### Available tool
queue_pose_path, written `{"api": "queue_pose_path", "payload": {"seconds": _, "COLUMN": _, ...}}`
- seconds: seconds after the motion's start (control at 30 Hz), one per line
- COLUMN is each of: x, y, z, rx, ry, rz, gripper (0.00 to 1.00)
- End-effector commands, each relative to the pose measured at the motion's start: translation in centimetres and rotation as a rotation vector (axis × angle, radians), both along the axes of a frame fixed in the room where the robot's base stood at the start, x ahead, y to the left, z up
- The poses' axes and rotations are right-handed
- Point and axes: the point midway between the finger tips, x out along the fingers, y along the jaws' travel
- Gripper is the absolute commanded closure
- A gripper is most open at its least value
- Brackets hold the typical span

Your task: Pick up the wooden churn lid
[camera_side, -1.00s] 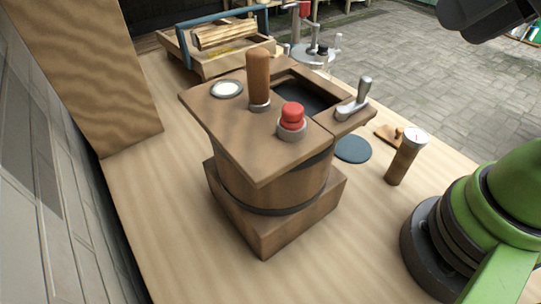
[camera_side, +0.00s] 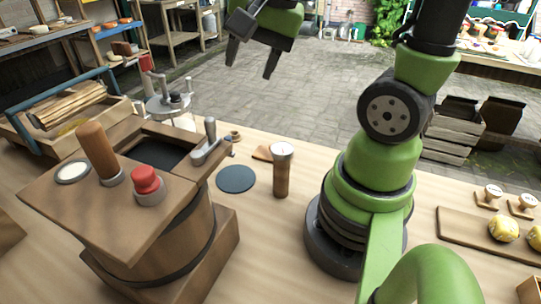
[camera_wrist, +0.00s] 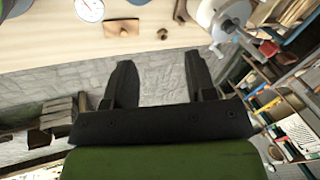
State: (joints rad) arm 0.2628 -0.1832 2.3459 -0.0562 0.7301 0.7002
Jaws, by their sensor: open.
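The wooden churn (camera_side: 130,215) stands at the left of the side view, with a dark rectangular opening (camera_side: 158,153) in its top. A small flat wooden piece (camera_side: 262,153), which looks like the lid, lies on the table behind the upright dial-topped cylinder (camera_side: 281,175), which partly hides it. In the wrist view this lid (camera_wrist: 121,28) shows at the top with a dark knob. My gripper (camera_side: 251,62) is open and empty, raised well above and beyond the table's far edge. Its fingers (camera_wrist: 160,68) also show in the wrist view, apart from the lid.
A dark round disc (camera_side: 236,179) lies beside the churn. A wooden carrier with a blue handle (camera_side: 60,108) and a metal hand-cranked device (camera_side: 170,100) stand at the back left. A board with yellow lumps (camera_side: 480,236) is at the right.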

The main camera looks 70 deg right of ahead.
Motion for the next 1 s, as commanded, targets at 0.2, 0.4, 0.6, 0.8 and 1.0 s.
{"api": "queue_pose_path", "payload": {"seconds": 0.2, "x": 1.7, "y": -6.2, "z": -7.0, "rx": 0.128, "ry": 0.188, "rz": -0.579, "gripper": 0.49}}
{"api": "queue_pose_path", "payload": {"seconds": 0.4, "x": 1.1, "y": -9.6, "z": -12.3, "rx": 0.194, "ry": 0.288, "rz": -0.959, "gripper": 0.49}}
{"api": "queue_pose_path", "payload": {"seconds": 0.6, "x": 0.5, "y": -10.6, "z": -14.8, "rx": 0.213, "ry": 0.319, "rz": -1.092, "gripper": 0.49}}
{"api": "queue_pose_path", "payload": {"seconds": 0.8, "x": 0.5, "y": -10.6, "z": -17.7, "rx": 0.214, "ry": 0.322, "rz": -1.095, "gripper": 0.49}}
{"api": "queue_pose_path", "payload": {"seconds": 1.0, "x": 0.6, "y": -10.6, "z": -19.1, "rx": 0.214, "ry": 0.318, "rz": -1.095, "gripper": 0.49}}
